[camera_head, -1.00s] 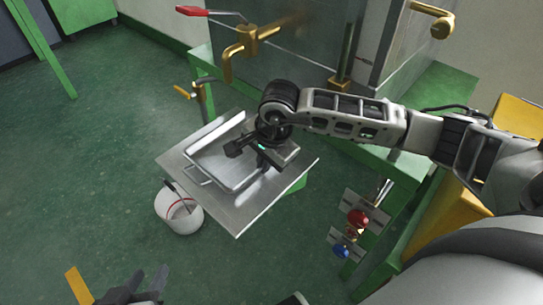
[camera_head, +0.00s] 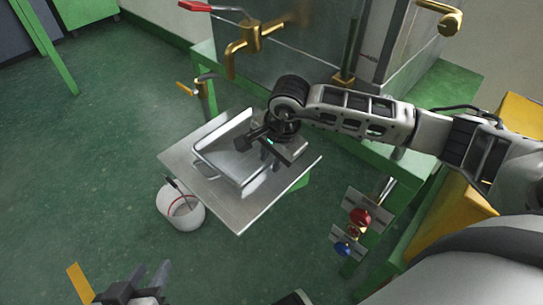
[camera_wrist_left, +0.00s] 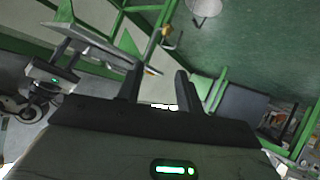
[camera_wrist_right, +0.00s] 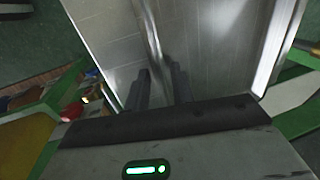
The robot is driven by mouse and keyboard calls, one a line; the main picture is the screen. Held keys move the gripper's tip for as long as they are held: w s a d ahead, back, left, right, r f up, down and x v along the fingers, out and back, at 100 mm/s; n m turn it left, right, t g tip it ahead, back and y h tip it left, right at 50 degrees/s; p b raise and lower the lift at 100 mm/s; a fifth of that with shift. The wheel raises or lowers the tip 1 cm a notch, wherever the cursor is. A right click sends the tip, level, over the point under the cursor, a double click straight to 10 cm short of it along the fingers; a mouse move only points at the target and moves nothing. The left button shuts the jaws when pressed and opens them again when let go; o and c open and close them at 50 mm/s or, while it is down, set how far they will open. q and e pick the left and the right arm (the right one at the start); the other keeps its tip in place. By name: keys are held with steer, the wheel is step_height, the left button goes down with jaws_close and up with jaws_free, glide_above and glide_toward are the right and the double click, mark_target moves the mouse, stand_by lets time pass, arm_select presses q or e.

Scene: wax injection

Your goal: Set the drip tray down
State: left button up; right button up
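My right gripper (camera_head: 254,146) is at the tray's far right side. In the right wrist view its fingers (camera_wrist_right: 160,88) are close together, with what looks like the tray's wall running between them. The contact is partly hidden. My left gripper (camera_head: 138,284) is open and empty at the bottom left; its spread fingers show in the left wrist view (camera_wrist_left: 159,85).
Red and blue knobs (camera_head: 359,218) are at the right.

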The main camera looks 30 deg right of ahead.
steer(key=p+v, duration=0.2)
steer(key=v, duration=1)
